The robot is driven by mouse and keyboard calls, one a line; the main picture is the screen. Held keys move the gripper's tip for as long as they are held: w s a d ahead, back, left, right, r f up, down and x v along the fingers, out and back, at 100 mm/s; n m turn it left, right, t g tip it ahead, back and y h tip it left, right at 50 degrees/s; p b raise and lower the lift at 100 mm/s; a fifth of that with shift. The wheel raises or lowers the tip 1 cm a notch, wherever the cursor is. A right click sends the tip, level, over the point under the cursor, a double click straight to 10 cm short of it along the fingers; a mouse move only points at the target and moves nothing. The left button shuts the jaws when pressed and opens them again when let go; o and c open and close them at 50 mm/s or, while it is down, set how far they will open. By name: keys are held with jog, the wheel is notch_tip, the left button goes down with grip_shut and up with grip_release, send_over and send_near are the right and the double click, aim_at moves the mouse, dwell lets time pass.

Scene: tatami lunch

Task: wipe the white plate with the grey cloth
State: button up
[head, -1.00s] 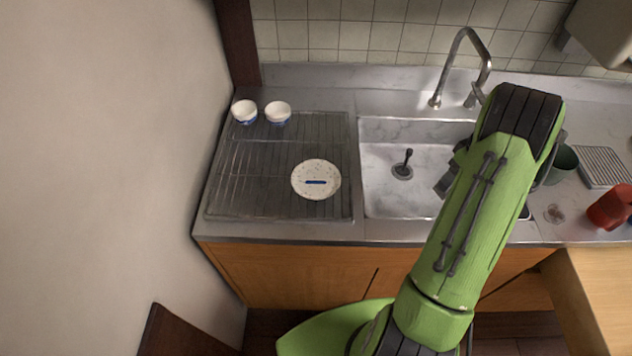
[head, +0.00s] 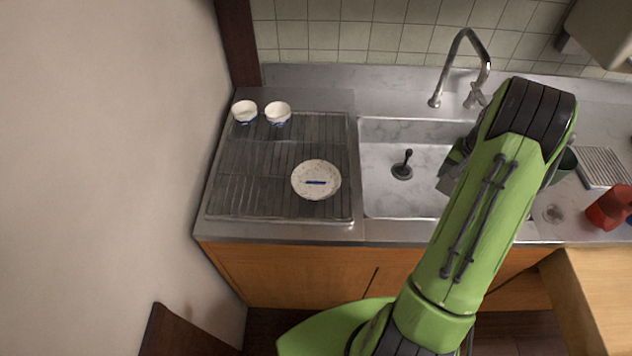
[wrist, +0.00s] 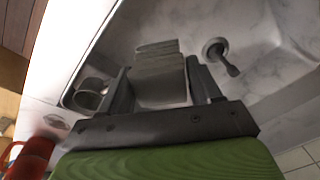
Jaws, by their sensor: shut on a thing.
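The white plate (head: 328,189) lies on the drying rack left of the sink in the head view, with a short blue mark across its middle. My gripper (wrist: 160,80) is shut on the grey cloth (wrist: 158,62), which shows as a folded, layered piece between the fingers in the wrist view. The gripper and cloth are over the sink area, to the right of the plate and apart from it. In the head view my arm hides most of the gripper. The plate is not in the wrist view.
Two small white and blue bowls (head: 278,113) stand at the back of the drying rack (head: 270,200). The sink (head: 385,195) has a faucet (head: 462,45) behind it. A dark green cup (head: 567,163) and a red object (head: 608,208) are on the right.

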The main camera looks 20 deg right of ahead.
jog(key=n, duration=0.6)
jog(key=shift+w+n+y, duration=0.25)
jog(key=shift+n+y, duration=0.15)
jog(key=n, duration=0.6)
jog(key=shift+w+a+f+n+g+y, duration=0.1)
jog(key=shift+w+a+n+g+y, duration=0.15)
jog(key=shift+n+g+y, duration=0.05)
jog(key=m, duration=0.2)
jog(key=shift+m, duration=0.4)
jog(key=m, duration=0.4)
jog(key=shift+s+a, duration=0.1)
jog(key=shift+a, duration=0.05)
jog(key=m+h, duration=0.1)
jog(key=m, duration=0.6)
jog(key=shift+a, duration=0.1)
